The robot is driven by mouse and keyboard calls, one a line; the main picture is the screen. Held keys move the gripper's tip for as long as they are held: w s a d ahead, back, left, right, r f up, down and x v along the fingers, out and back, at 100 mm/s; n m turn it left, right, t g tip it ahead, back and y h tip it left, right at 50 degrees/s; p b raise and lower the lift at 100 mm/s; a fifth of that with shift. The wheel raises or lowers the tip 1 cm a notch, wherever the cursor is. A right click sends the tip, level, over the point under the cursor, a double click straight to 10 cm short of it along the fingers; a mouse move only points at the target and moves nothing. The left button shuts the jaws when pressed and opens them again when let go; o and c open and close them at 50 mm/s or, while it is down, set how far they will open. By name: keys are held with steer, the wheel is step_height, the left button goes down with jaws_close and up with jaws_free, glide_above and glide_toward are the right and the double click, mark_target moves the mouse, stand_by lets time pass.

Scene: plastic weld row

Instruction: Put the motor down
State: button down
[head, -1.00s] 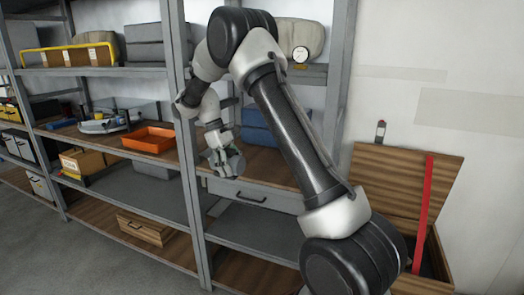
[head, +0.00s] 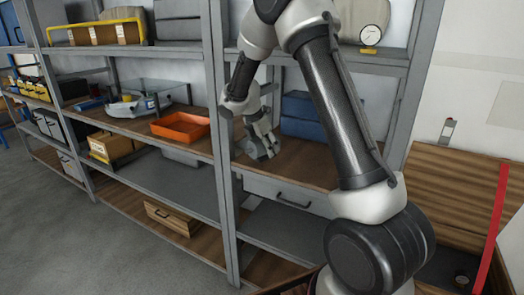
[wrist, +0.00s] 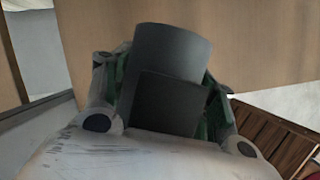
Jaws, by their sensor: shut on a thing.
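The motor (wrist: 172,52) is a dark grey, rounded block between the fingers of my gripper (wrist: 165,90) in the wrist view. The fingers, with green inner parts, are shut on it from both sides. In the head view my gripper (head: 264,143) is low over the wooden middle shelf board (head: 300,172), just right of a grey upright. The motor is small and partly hidden there, and I cannot tell whether it touches the board.
An orange tray (head: 180,127) lies left of the upright (head: 224,200). Blue bins (head: 308,118) stand behind and right of my gripper. A grey drawer (head: 290,196) hangs below the board. An open wooden box (head: 455,215) is at the right.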

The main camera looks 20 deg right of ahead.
steer(key=w+d, duration=0.1)
steer(key=d, duration=0.2)
steer(key=w+d, duration=0.1)
steer(key=d, duration=0.6)
steer(key=shift+w+d+r, duration=0.1)
steer(key=shift+w+d, duration=0.1)
steer(key=shift+w, duration=0.2)
steer(key=shift+f, duration=1.8)
steer(key=shift+c, duration=2.1)
jaws_free()
steer(key=shift+f, duration=0.1)
